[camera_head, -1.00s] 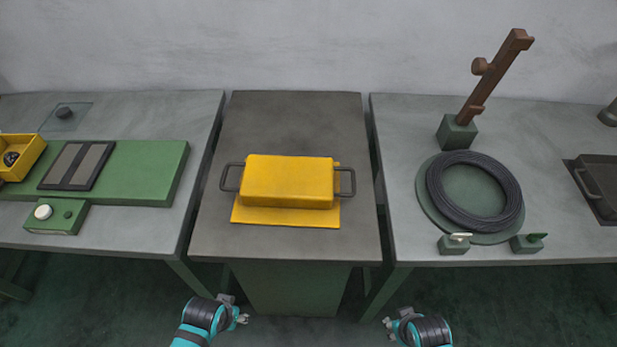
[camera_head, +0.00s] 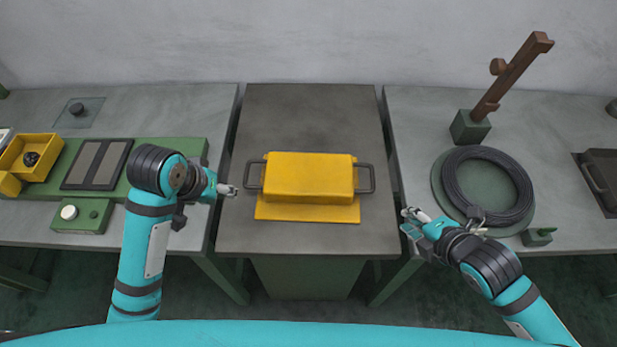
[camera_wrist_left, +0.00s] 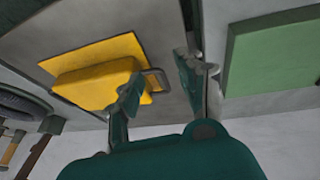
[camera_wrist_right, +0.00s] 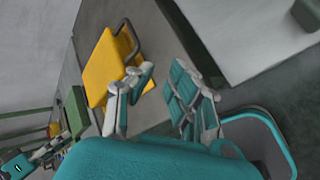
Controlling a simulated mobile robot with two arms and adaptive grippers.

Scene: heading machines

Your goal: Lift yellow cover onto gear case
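The yellow cover (camera_head: 310,177) sits on the middle grey table, on a flat yellow base (camera_head: 308,212); whether that base is part of the gear case I cannot tell. Dark loop handles stick out at its left (camera_head: 253,174) and right (camera_head: 366,178) ends. My left gripper (camera_head: 230,190) is just left of the left handle, apart from it; its fingers are spread and empty in the left wrist view (camera_wrist_left: 158,95). My right gripper (camera_head: 412,218) is right of and nearer than the right handle, open and empty in the right wrist view (camera_wrist_right: 155,95). The cover also shows in both wrist views.
The left table holds a green panel, a yellow bin (camera_head: 33,160) and a button box (camera_head: 82,216). The right table holds a wire coil (camera_head: 487,187), a brown post (camera_head: 512,76) and a dark tray (camera_head: 600,175). The middle table behind the cover is clear.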

